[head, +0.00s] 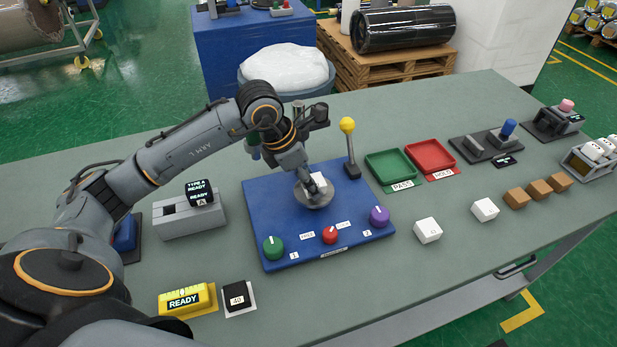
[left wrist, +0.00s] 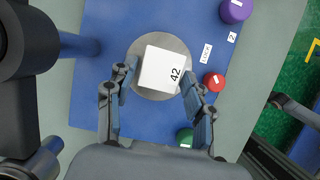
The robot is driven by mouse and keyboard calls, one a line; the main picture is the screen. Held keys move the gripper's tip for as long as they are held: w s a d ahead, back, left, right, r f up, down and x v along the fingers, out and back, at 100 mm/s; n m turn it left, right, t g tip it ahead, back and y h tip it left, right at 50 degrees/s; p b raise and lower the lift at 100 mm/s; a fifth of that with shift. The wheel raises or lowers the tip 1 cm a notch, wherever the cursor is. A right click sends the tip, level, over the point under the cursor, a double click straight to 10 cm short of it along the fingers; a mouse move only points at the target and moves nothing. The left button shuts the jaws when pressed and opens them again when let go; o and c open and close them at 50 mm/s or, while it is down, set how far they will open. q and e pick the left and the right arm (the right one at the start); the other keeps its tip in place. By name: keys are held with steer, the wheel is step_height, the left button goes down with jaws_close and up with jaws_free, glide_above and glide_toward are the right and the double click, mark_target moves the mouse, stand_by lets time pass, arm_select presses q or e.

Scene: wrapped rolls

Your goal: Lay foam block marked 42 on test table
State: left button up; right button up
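The white foam block marked 42 (left wrist: 163,67) is over the round grey disc of the test table (left wrist: 152,95), its number facing up. My left gripper (left wrist: 159,70) has one finger on each side of it and appears closed on it. The block covers the middle of the disc, and the disc's rim shows around it. In the head view my left gripper (head: 309,178) points down at the disc (head: 313,202), with the block (head: 318,183) partly hidden by the fingers. I cannot tell whether the block touches the disc. My right gripper is not in view.
The disc is on a blue panel (head: 262,207) with green, red and purple knobs. A yellow-topped lever (head: 348,140) stands close behind on the right. White blocks (head: 428,230) (head: 485,209) and brown blocks (head: 538,190) lie to the right, and green (head: 391,166) and red (head: 431,155) trays behind.

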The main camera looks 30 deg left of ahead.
arm_select(q)
steer(key=shift+o, duration=0.4)
steer(key=shift+r, duration=0.2)
steer(key=v, duration=1.1)
steer(key=shift+s+r, duration=0.15)
steer(key=shift+r, duration=0.1)
